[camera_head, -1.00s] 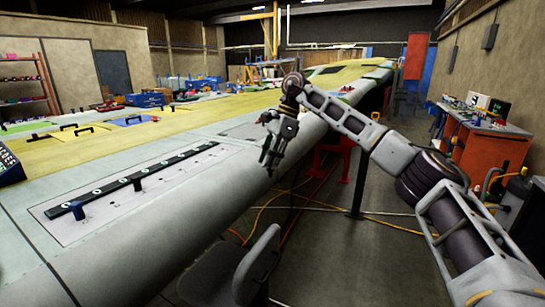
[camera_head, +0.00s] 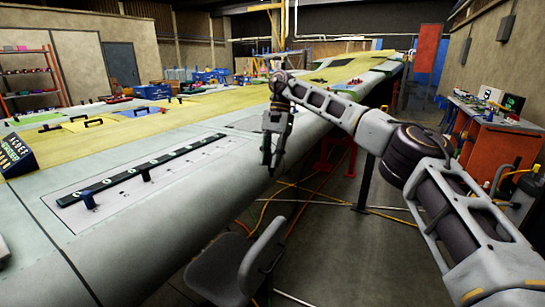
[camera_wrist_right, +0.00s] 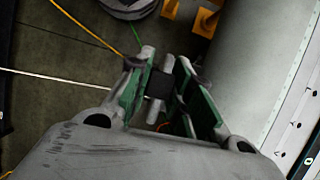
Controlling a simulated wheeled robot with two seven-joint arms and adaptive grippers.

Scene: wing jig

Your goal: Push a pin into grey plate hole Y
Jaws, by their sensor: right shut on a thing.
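My right gripper (camera_head: 270,160) hangs off the near edge of the wing, over the floor and to the right of the grey plate (camera_head: 185,170). In the right wrist view my right gripper (camera_wrist_right: 158,82) is shut on a pin (camera_wrist_right: 159,84) with a dark middle and light grey ends. The plate lies on the wing, with a black strip (camera_head: 120,176) bearing several round marks. Hole letters are too small to read, so hole Y cannot be told. My left gripper is out of view.
A dark box with letters (camera_head: 15,155) stands on the wing at the left. Several black handles (camera_head: 93,122) lie farther back. A grey chair (camera_head: 235,265) stands on the floor below the wing edge. An orange cabinet (camera_head: 490,145) is at the right.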

